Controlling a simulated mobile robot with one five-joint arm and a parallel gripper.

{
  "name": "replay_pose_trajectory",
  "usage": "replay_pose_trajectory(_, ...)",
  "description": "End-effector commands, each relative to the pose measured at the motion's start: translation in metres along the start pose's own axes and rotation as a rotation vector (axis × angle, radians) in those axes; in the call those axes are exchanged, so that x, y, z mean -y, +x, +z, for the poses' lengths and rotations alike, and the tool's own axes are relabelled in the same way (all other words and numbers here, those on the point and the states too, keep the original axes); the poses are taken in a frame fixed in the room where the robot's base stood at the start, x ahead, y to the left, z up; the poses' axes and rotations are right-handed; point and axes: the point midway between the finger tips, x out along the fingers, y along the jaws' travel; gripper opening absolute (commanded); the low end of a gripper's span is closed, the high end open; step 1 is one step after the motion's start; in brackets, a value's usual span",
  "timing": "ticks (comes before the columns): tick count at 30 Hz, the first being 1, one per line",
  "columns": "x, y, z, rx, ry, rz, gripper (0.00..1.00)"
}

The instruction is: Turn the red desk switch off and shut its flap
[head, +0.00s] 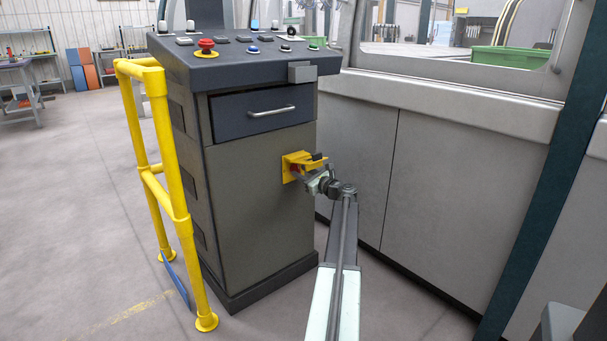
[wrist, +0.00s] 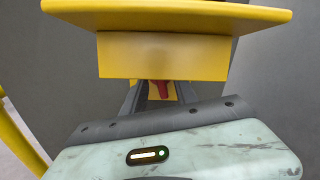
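The yellow switch housing (head: 290,172) is fixed to the front of the dark grey control desk, below its drawer. Its yellow flap (head: 306,160) sticks out from the housing, raised, and shows in the wrist view as a wide yellow plate (wrist: 165,12) above a yellow block (wrist: 162,55). The red switch (wrist: 161,88) is partly visible beneath that block. My gripper (head: 304,180) is at the housing, below the flap. Its fingers reach under the block, one on each side of the red switch, with gaps visible between. The fingertips are partly hidden, and the switch's exact position is unclear.
The desk (head: 250,195) has a drawer handle (head: 271,111) above the housing and a red mushroom button (head: 206,47) on top. A yellow guard rail (head: 170,190) stands left. Grey machine panels (head: 430,190) stand close on the right.

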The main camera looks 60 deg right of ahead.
Motion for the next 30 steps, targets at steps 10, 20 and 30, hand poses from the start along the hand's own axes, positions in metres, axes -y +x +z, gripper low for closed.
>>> replay_pose_trajectory(10, 0.0006, -0.0015, -0.0002, 0.000, 0.000, -0.001, 0.00)
replay_pose_trajectory(20, 0.0032, -0.0040, -0.0012, -0.002, -0.048, -0.004, 0.00)
replay_pose_trajectory(30, 0.0034, -0.0053, -0.0017, -0.003, -0.289, -0.005, 0.00)
